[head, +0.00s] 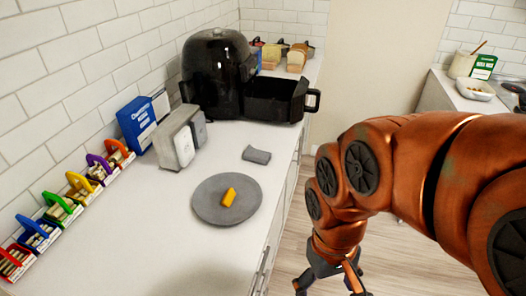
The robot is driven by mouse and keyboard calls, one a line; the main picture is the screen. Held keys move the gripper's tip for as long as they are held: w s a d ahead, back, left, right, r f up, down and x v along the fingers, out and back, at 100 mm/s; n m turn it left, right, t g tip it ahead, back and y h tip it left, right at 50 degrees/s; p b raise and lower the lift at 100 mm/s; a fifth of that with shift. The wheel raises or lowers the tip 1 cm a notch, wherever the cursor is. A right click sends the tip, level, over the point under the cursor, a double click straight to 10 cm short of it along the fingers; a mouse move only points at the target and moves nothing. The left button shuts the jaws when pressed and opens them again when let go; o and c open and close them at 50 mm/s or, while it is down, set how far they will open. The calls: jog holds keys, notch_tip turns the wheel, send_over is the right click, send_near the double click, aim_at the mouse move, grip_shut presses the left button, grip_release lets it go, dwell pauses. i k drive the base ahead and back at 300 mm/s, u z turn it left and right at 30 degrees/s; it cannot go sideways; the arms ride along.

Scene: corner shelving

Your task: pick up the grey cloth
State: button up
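The grey cloth (257,155) is a small folded piece lying flat on the white counter, near its right front edge. It lies between the grey plate and the black air fryer. My gripper (326,287) hangs at the bottom of the head view, over the floor to the right of the counter and lower right of the cloth. It is apart from the cloth. Its fingers are spread, with nothing seen between them, though the tips are partly cut off by the frame edge.
A round grey plate (209,212) with a yellow piece (229,197) on it is near the cloth. The black air fryer (217,75) has its drawer (275,98) pulled out. A grey-white appliance (179,136), a blue box (136,122) and several small coloured baskets line the wall.

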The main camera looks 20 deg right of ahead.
aim_at(252, 155)
jog(key=u, duration=3.25)
jog(key=k, duration=1.25)
jog(key=z, duration=1.2)
jog(key=i, duration=0.5)
jog(key=z, duration=0.05)
